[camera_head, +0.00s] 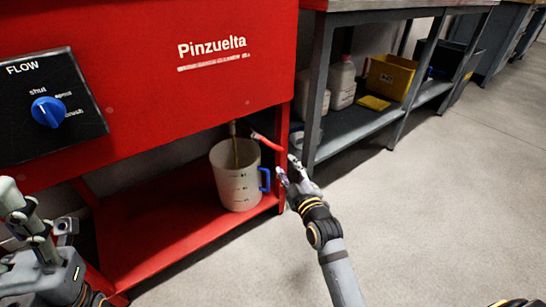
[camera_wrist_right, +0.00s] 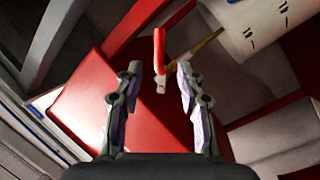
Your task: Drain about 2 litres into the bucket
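A white bucket (camera_head: 236,185) with level marks and a blue handle stands upright on the red machine's lower shelf. A thin brownish stream (camera_head: 236,152) shows between the outlet and the bucket; the liquid level cannot be read. The red valve lever (camera_head: 266,142) sticks out to the right above the bucket. My right gripper (camera_head: 286,168) is open and just short of the lever. In the right wrist view, the lever (camera_wrist_right: 159,48) points between the open fingertips, untouched as far as I can see. My left gripper (camera_head: 38,212) is open and empty at the lower left.
A flow panel with a blue knob (camera_head: 48,111) is on the machine's front. The red shelf (camera_head: 150,238) is bare left of the bucket. A grey bench at right holds a white jug (camera_head: 343,84) and a yellow bin (camera_head: 390,77). The floor at right is clear.

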